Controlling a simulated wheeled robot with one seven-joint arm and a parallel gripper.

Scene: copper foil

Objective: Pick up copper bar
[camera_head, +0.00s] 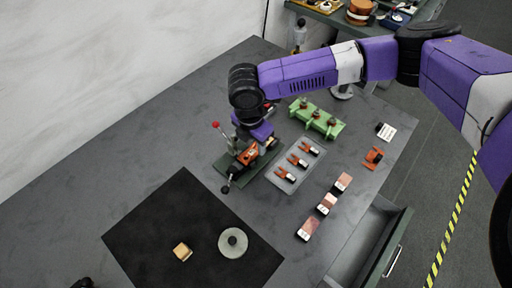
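Three small blocks with copper-coloured tops and pale faces (326,203) stand in a slanting row at the right of the dark grey table. Three small orange-and-pale pieces (298,160) lie on a light grey tray (303,177). An orange-copper piece (373,157) lies alone at the right. I cannot tell which of these is the copper bar. My gripper (264,143) points down beside a small fixture with an orange part (247,156) and a red-knobbed lever, on a dark green base. Its fingers are mostly hidden and too small to read, so any contact or hold is unclear.
A green rack (318,119) with several copper-topped pegs stands behind the tray. A black mat (140,234) at the front left holds a tan block (182,252) and a grey disc (233,243). A drawer (382,253) stands open at the right edge. The left table is clear.

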